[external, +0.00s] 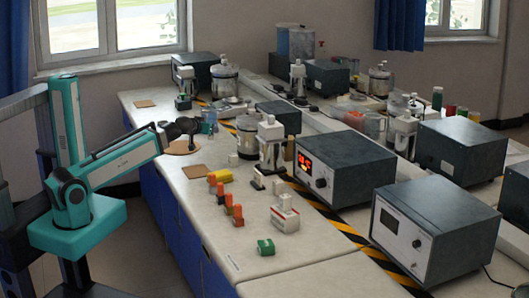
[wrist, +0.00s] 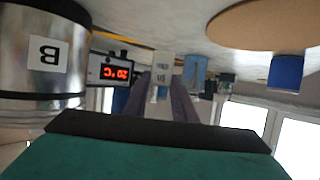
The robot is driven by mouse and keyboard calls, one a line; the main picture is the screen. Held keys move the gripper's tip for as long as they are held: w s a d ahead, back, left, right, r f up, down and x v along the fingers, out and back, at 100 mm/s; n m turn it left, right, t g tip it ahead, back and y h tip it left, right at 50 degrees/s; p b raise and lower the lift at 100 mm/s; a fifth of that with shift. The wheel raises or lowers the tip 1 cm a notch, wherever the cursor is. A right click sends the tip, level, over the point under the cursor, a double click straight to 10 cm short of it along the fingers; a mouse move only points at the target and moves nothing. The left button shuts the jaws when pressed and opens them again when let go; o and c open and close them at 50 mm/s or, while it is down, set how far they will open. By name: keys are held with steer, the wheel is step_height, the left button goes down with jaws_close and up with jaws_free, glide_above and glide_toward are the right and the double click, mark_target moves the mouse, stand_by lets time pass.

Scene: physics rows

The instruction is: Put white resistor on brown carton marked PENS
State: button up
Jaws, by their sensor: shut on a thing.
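My gripper (external: 196,127) is over the bench's left side, near its far half. In the wrist view my gripper (wrist: 164,98) has its two grey-purple fingers around a small pale block, which looks like the white resistor (wrist: 162,67); dark marks show on it. In the external view I cannot make out the held block at the fingertips. No carton with a readable PENS mark shows in either view.
A round brown board (external: 181,148) and a square brown board (external: 194,172) lie near my gripper. A red-display instrument (external: 345,167) stands behind.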

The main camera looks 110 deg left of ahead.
steer(key=shift+w+a+p, duration=0.25)
steer(key=shift+a+p, duration=0.3)
steer(key=shift+p, duration=1.85)
steer(key=shift+w+a+f+p, duration=0.2)
steer(key=shift+w+a, duration=0.45)
steer(key=shift+a, duration=1)
steer(key=shift+w+a+f+p, duration=0.1)
steer(key=shift+w+a+f, duration=0.15)
steer(key=shift+w+a, duration=0.95)
steer(key=shift+w+a+f+p, duration=0.15)
steer(key=shift+a+f, duration=0.05)
steer(key=shift+a, duration=1.95)
steer(key=shift+f, duration=1.75)
steer(key=shift+f, duration=0.15)
steer(key=o, duration=1)
steer(key=shift+o, duration=0.2)
steer(key=shift+r, duration=0.25)
